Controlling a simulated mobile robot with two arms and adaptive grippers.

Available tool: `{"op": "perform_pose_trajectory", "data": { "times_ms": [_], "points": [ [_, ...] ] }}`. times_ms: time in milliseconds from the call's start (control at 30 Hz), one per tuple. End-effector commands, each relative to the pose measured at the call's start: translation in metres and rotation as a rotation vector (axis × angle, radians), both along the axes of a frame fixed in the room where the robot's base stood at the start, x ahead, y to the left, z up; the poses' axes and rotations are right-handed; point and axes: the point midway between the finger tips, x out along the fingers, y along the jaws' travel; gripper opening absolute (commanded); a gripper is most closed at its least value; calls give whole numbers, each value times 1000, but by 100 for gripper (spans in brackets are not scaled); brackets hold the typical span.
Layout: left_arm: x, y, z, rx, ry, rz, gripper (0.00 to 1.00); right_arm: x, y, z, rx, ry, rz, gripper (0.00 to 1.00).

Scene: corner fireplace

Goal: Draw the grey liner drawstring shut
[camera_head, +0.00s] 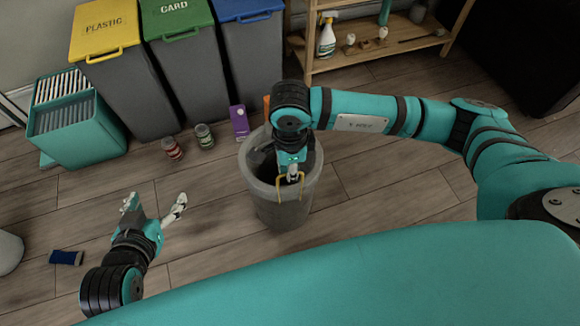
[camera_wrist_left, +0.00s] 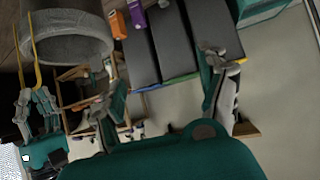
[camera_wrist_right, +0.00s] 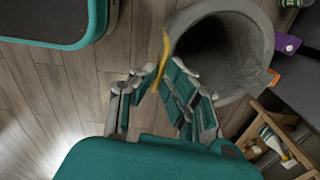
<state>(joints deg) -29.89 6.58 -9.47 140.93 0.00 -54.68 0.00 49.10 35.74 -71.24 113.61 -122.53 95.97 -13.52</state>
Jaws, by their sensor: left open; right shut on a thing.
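The grey bin (camera_head: 279,206) stands on the floor with a grey liner around its mouth, which looks open and dark inside in the right wrist view (camera_wrist_right: 262,40). A yellow drawstring (camera_head: 278,190) hangs at its near rim. My right gripper (camera_head: 291,174) is shut on the drawstring, over the near part of the rim. The yellow strand rises from its fingers in the right wrist view (camera_wrist_right: 164,55). My left gripper (camera_head: 155,208) is open and empty, low and left of the bin. The bin also shows in the left wrist view (camera_wrist_left: 70,40).
Yellow, green and blue-lidded sorting bins (camera_head: 178,75) stand behind. A purple carton (camera_head: 239,122) and two jars (camera_head: 204,136) are near the bin. A teal crate (camera_head: 75,135) and blue sponge (camera_head: 66,258) are left. A wooden shelf (camera_head: 375,50) stands back right. Floor between left gripper and bin is clear.

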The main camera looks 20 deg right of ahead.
Motion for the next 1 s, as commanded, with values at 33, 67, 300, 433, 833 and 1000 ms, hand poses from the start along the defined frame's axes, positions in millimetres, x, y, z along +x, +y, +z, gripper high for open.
{"op": "perform_pose_trajectory", "data": {
  "times_ms": [33,67,300,433,833,1000],
  "points": [
    [-1,1,-1,3,10,1,76,0,0,1,0,0,0,0],
    [-2,1,-2,4,16,1,76,0,0,2,0,0,0,0],
    [-9,4,-8,15,64,5,76,0,0,5,0,0,0,0],
    [-13,5,-12,20,91,6,76,0,0,7,1,0,0,0],
    [-25,10,-21,38,169,12,76,0,0,12,1,0,0,0],
    [-31,12,-25,45,200,15,76,0,0,14,1,0,0,0]
  ]
}}
